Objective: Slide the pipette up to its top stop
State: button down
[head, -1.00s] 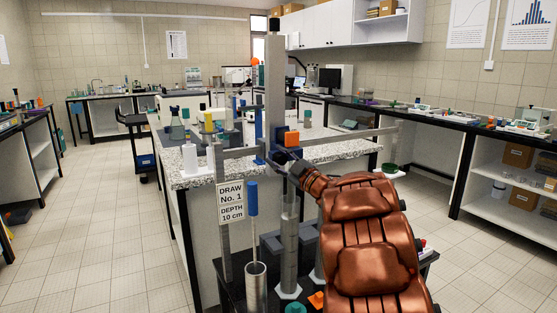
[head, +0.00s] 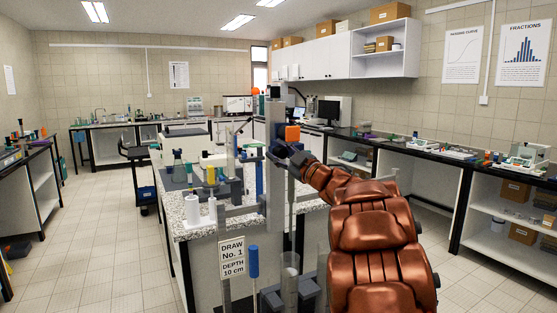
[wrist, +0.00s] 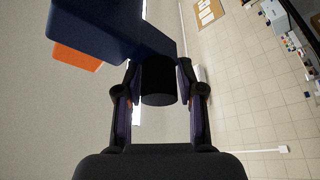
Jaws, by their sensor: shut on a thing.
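The grey upright column (head: 275,195) of the stand rises in the middle of the head view, with a dark cap (head: 275,92) on top. An orange block (head: 292,133) and a blue bracket sit beside the column, a little below its cap. The pipette (head: 291,205) is a thin pale tube hanging below my gripper (head: 282,155), above a clear cylinder (head: 290,262); its lower tip is hard to make out. In the wrist view, my gripper (wrist: 159,85) is shut on a black round knob (wrist: 158,82) beside the blue bracket (wrist: 110,30) and orange block (wrist: 75,57).
A blue-handled rod (head: 253,262) stands at the front, beside a "DRAW No. 1, DEPTH 10 cm" sign (head: 233,256). The granite bench (head: 200,222) with bottles lies behind the stand. A long side bench (head: 440,165) runs along the right wall. Open floor (head: 100,250) lies to the left.

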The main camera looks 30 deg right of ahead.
jog(key=shift+r+p, duration=0.3)
jog(key=shift+r, duration=0.8)
jog(key=c, duration=0.8)
grip_release()
jog(key=shift+f, duration=0.15)
jog(key=v, duration=1.2)
jog(key=shift+d, duration=0.1)
